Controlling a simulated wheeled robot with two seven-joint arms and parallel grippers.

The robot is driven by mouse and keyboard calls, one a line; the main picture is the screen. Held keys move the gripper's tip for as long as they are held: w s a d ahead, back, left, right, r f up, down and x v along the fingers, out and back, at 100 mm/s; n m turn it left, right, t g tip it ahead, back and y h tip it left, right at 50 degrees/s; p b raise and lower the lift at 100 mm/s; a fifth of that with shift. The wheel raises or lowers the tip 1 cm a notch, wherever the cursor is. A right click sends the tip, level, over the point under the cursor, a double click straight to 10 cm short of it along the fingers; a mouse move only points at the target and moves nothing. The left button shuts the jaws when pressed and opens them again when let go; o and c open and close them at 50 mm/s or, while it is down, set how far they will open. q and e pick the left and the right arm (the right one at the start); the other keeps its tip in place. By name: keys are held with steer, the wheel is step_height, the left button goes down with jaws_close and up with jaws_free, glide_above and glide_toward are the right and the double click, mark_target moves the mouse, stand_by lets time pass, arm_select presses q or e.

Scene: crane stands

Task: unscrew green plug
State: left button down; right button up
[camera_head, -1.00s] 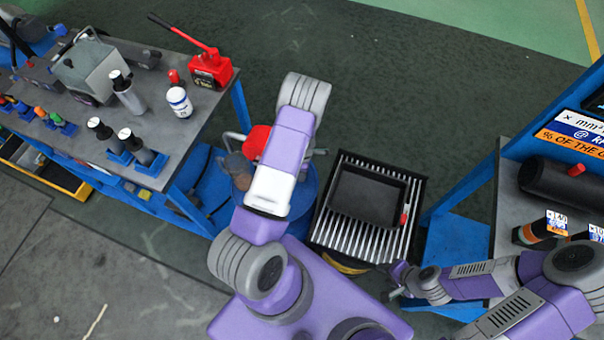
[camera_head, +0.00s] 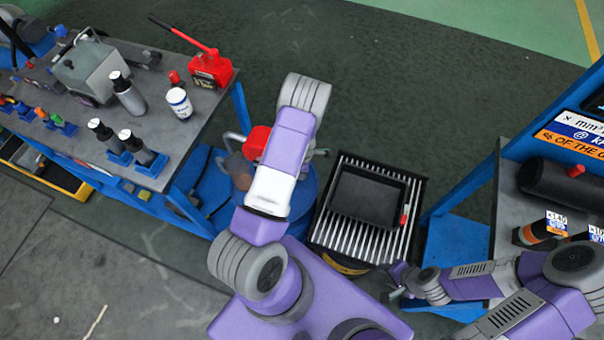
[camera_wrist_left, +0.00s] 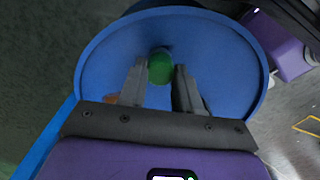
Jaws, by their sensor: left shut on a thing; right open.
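The green plug (camera_wrist_left: 160,66) sits on the round blue lid (camera_wrist_left: 100,65) of a drum in the left wrist view. My left gripper (camera_wrist_left: 159,80) is shut on the plug, with one finger on each side. In the head view the blue drum (camera_head: 307,190) is partly covered by my left arm, and the plug and left gripper are hidden there. My right gripper (camera_head: 397,279) is small at the lower right, beside the slatted grate. It is open, with no object visible in it.
A black tray (camera_head: 368,197) lies on a slatted grate (camera_head: 345,244) right of the drum. A workbench (camera_head: 195,110) with bottles and a red jack (camera_head: 210,68) stands at left. A blue-framed bench (camera_head: 509,203) stands at right. The floor behind is clear.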

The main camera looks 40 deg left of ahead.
arm_select(q)
steer(key=n, duration=0.3)
steer(key=shift+r+n+p, duration=0.15)
steer(key=shift+n+p, duration=0.15)
steer(key=shift+p, duration=0.1)
steer(key=shift+n, duration=0.8)
steer(key=n+p, duration=0.1)
steer(key=n, duration=0.1)
steer(key=shift+n, duration=1)
steer(key=shift+r+p, duration=1.8)
steer(key=shift+r, duration=0.15)
